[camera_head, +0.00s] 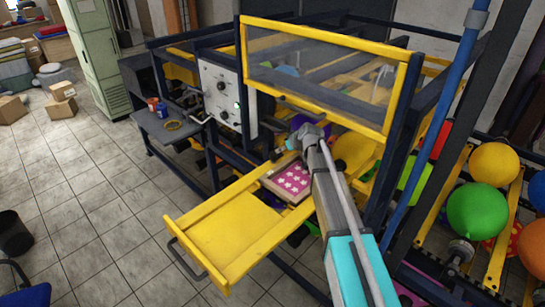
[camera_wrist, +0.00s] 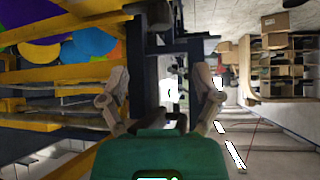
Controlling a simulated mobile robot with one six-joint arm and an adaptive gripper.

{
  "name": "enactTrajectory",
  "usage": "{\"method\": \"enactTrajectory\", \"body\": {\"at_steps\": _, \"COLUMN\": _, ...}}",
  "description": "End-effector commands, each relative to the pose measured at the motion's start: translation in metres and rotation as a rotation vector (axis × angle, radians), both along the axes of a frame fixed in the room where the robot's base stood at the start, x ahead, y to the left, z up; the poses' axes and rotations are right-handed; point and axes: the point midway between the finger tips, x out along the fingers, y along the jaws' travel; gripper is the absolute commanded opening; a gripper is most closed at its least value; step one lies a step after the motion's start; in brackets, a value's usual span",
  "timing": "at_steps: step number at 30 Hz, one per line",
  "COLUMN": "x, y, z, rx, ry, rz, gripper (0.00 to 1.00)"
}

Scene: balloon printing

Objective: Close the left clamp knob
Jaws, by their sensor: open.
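I cannot single out the left clamp knob with certainty in either view. The yellow printing machine (camera_head: 250,22) has a pulled-out yellow tray (camera_head: 225,232), with a pink star-patterned plate (camera_head: 289,183) at its inner end. My arm reaches over from the lower right, and its grey end is beside this plate, near the front of the machine. In the wrist view my gripper (camera_wrist: 163,85) has its two fingers spread apart with nothing between them. A dark rounded part (camera_wrist: 156,14) of the machine shows beyond the fingers at the top; I cannot tell if it is the knob.
A clear panel in a yellow frame (camera_head: 400,95) stands above my arm. Blue posts (camera_head: 440,130) and balloons (camera_head: 478,210) are at the right. A white control panel (camera_head: 222,95) and a side shelf (camera_head: 168,128) are at the left. The tiled floor (camera_head: 90,190) there is mostly clear.

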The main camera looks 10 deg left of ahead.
Motion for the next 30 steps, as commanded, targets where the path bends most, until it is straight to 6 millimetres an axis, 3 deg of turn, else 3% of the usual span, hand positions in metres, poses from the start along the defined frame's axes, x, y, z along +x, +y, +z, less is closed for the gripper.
{"method": "enactTrajectory", "body": {"at_steps": 30, "x": 0.058, "y": 0.049, "z": -0.077, "rx": 0.000, "ry": 0.000, "rz": -0.001, "gripper": 0.82}}
